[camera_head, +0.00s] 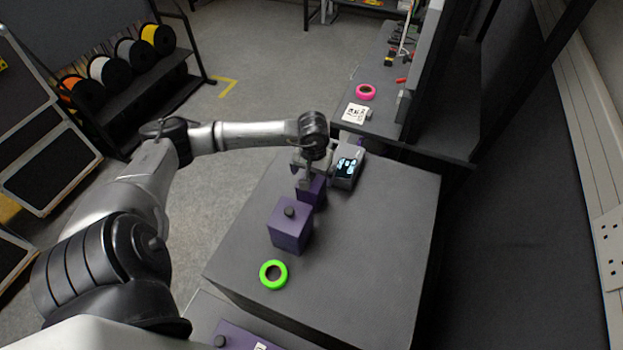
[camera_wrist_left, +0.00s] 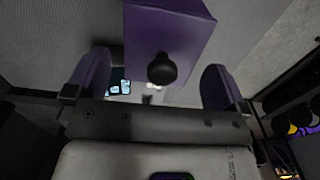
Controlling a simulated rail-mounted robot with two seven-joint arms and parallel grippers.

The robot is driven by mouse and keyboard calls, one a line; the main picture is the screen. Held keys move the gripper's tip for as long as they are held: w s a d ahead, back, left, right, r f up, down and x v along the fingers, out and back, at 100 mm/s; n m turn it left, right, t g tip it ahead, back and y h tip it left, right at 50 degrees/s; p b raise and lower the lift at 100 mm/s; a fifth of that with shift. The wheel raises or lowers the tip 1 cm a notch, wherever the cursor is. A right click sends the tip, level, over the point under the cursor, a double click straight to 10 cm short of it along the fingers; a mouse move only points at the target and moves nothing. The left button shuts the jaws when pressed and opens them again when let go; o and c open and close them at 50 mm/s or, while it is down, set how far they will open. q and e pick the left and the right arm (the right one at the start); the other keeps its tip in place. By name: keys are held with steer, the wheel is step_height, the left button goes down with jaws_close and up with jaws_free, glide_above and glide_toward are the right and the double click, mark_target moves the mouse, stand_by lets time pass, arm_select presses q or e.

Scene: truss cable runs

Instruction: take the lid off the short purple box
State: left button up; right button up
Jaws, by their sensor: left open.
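Two purple boxes stand on the dark grey case top in the head view. The nearer box (camera_head: 290,236) has a dark round knob (camera_head: 289,211) on its lid. The farther purple box (camera_head: 318,190) is partly hidden by my left gripper (camera_head: 312,172), which is right over or beside it. In the left wrist view a purple box (camera_wrist_left: 172,28) with a black knob (camera_wrist_left: 162,68) shows between the two spread fingers of my left gripper (camera_wrist_left: 155,84). The fingers look apart from the knob. I cannot tell for sure which box is the short one. My right gripper is not in view.
A grey device with a lit screen (camera_head: 346,167) stands close to my left gripper. A green tape ring (camera_head: 273,274) lies in front of the boxes. Another purple knobbed item (camera_head: 232,336) shows at the bottom edge. The right part of the case top is clear.

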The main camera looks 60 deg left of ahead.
arm_select(q)
steer(key=shift+c, duration=0.2)
steer(key=c, duration=0.9)
